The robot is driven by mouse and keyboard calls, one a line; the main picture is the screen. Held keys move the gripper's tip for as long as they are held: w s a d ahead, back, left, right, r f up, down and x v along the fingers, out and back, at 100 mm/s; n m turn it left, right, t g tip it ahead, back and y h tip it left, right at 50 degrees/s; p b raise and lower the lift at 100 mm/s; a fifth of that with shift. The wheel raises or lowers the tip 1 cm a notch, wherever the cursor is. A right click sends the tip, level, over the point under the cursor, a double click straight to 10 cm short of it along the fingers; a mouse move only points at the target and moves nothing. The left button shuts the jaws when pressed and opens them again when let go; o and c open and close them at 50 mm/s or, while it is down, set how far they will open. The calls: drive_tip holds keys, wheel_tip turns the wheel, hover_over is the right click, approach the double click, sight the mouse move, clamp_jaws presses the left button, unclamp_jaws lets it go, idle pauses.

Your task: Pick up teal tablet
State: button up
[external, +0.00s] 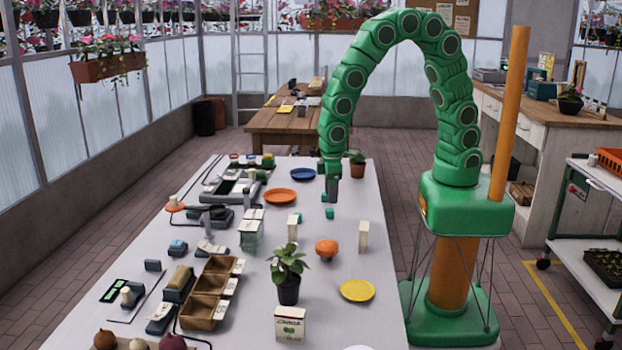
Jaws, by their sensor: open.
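A small teal block (329,213), which looks like the teal tablet, lies on the white table (385,240). It is too small here to make out its exact shape. My gripper (331,196) points down just above and slightly behind it in the picture. It is open, with nothing visible in it. A gap shows between the gripper and the teal block. Another bit of teal (298,217) shows beside the top of a cream box (293,229), partly hidden.
Orange (280,196) and blue (303,174) plates lie behind left. A potted plant (289,291) stands in front. The table right of the gripper is mostly clear.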

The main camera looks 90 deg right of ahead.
sight(330, 209)
drive_tip(key=shift+w+f, duration=0.15)
drive_tip(key=shift+f, duration=2.6)
clamp_jaws()
drive_tip(key=shift+r, duration=0.1)
